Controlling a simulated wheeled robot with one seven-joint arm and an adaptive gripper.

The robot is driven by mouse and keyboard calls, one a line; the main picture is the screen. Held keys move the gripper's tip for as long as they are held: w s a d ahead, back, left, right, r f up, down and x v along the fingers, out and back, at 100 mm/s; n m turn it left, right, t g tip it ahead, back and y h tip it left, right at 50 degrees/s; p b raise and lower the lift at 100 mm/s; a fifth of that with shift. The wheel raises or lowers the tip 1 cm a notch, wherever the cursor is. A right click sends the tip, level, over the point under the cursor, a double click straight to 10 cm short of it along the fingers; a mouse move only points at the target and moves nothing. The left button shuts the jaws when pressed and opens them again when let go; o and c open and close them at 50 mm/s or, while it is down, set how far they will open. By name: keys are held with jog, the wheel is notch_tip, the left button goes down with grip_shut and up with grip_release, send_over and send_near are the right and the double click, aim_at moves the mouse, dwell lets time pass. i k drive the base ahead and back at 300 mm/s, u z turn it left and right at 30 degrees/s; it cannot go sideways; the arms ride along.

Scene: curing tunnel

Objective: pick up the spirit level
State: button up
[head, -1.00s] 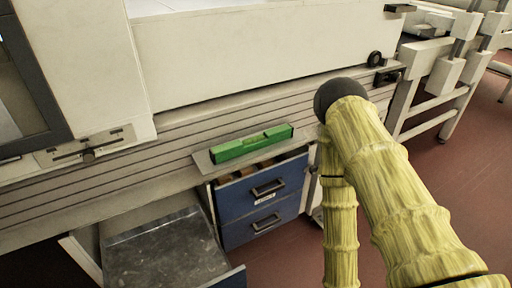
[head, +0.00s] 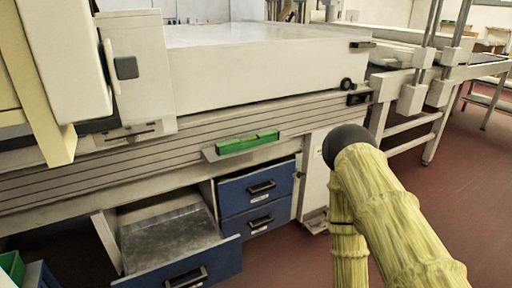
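The green spirit level (head: 247,143) lies lengthwise on a small pale ledge (head: 211,154) that juts out from the front of the machine, above the blue drawers. It is near the middle of the head view and nothing covers it. My yellow, bamboo-textured arm with a dark round joint is at the right of the view, to the right of the level and apart from it in the picture. My gripper does not show in the head view.
At lower left a wide drawer (head: 188,276) is pulled far out. A green bin (head: 11,266) shows at the lower left edge. Red floor (head: 450,195) is open at right.

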aim_at(226, 147)
jog(key=z, duration=1.95)
jog(key=i, duration=1.65)
jog(key=u, duration=3.1)
